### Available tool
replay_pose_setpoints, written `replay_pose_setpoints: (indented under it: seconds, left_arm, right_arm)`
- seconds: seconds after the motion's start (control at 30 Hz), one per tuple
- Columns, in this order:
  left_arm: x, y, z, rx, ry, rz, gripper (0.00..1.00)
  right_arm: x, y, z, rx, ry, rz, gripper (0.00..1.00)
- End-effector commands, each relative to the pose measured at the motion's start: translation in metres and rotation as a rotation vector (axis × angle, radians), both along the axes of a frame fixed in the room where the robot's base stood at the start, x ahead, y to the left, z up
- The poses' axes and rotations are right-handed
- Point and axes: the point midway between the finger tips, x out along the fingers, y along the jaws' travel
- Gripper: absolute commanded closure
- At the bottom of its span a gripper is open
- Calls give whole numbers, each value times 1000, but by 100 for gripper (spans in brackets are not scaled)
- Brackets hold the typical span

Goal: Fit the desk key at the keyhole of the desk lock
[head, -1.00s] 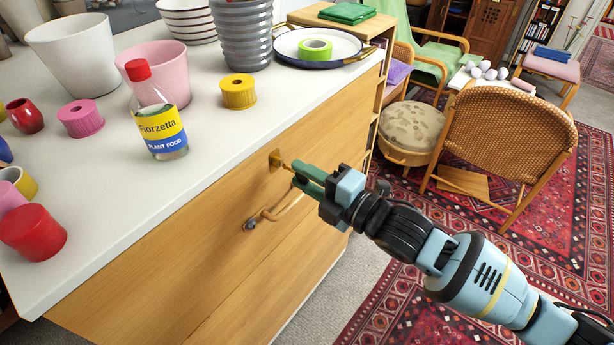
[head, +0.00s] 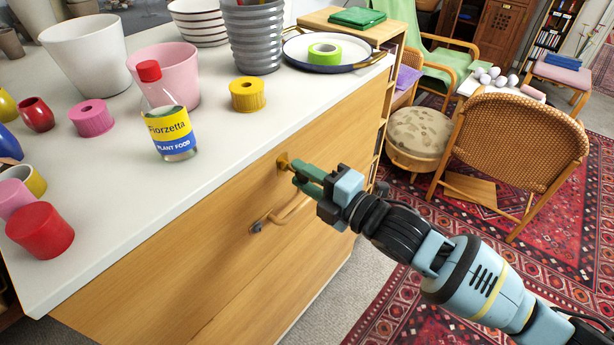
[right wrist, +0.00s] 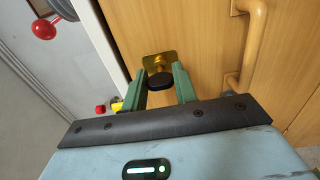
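The desk lock (head: 283,160) is a small brass plate on the wooden front below the white top. It also shows in the right wrist view (right wrist: 158,61). My right gripper (head: 300,172) has its green fingertips close in front of the lock. In the right wrist view its two fingers (right wrist: 160,86) sit on either side of the dark head of the desk key (right wrist: 160,80) and appear to grip it. The key points at the brass plate. Its head hides the keyhole, so I cannot tell how far the tip is in. My left gripper is not in view.
A wooden handle (head: 290,209) sticks out of the front just below the lock. On the white top (head: 215,135) stand a plant food bottle (head: 170,130), a yellow ring (head: 247,95), pots and a tray. A wicker chair (head: 517,140) stands at the right.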

Motion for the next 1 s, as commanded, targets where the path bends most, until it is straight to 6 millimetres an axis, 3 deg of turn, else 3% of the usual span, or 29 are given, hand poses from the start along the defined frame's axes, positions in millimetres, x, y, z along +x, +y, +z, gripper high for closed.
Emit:
replay_pose_setpoints:
  seconds: [0.03, 0.17, 0.5, 1.0]
  left_arm:
    - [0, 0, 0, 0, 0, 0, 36]
    - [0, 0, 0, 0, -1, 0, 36]
    - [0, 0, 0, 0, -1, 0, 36]
    - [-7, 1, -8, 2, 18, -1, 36]
  right_arm:
    - [0, 0, 0, 0, 0, 0, 64]
    - [0, 0, 0, 0, 0, 0, 48]
    - [0, 0, 0, 0, 0, 0, 48]
    - [-41, -56, -2, 0, 1, -1, 48]
